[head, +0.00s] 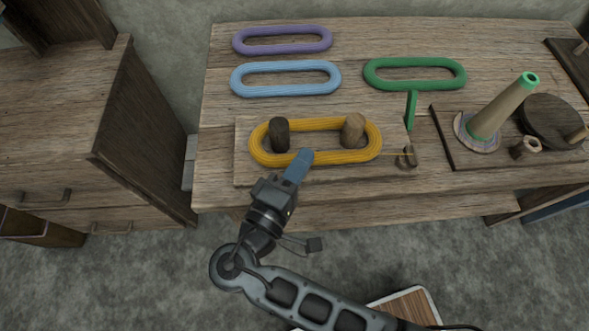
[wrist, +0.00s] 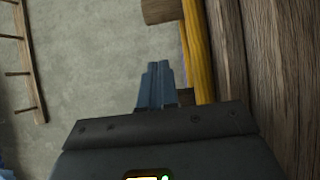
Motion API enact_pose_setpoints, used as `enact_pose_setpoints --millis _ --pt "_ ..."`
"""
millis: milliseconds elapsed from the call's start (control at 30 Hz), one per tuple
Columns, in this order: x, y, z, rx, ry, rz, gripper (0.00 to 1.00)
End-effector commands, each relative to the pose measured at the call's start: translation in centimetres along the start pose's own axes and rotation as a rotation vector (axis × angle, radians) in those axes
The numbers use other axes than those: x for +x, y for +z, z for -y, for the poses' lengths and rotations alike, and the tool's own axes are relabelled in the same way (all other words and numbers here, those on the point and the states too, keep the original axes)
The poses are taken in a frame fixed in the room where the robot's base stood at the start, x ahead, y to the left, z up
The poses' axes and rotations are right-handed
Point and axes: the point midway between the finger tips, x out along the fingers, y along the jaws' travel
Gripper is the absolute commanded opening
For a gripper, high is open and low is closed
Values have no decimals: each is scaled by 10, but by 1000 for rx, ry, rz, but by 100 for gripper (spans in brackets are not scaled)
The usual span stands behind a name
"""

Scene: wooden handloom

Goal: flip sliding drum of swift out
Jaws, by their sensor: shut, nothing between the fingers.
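The swift's wooden board (head: 245,172) lies on the table with two upright drums, a dark one (head: 280,136) on the left and a lighter one (head: 353,131) on the right. A yellow skein (head: 315,123) loops around both. I cannot tell by looks which drum slides. My gripper (head: 301,160) is shut and empty, its blue fingers at the skein's near side, just right of the dark drum; touching or apart is unclear. In the wrist view the shut fingers (wrist: 155,80) point past the skein (wrist: 198,50), with a drum's end (wrist: 162,10) beyond.
Purple (head: 283,40), light blue (head: 286,78) and green (head: 414,74) skeins lie behind on the table. A green upright piece (head: 411,110) and a small hook-like part (head: 407,156) stand at the board's right. A cone winder (head: 500,108) stands farther right. A cabinet (head: 70,110) is at left.

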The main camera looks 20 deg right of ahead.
Motion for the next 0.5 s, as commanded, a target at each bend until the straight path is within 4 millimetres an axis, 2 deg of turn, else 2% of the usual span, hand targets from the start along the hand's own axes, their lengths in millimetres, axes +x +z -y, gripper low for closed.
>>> enact_pose_setpoints --millis 33,233,500 --pt "11 1 -1 -1 0 4 0" --pt "49 0 -1 1 0 2 0" --pt "71 24 -1 0 -1 -1 0"
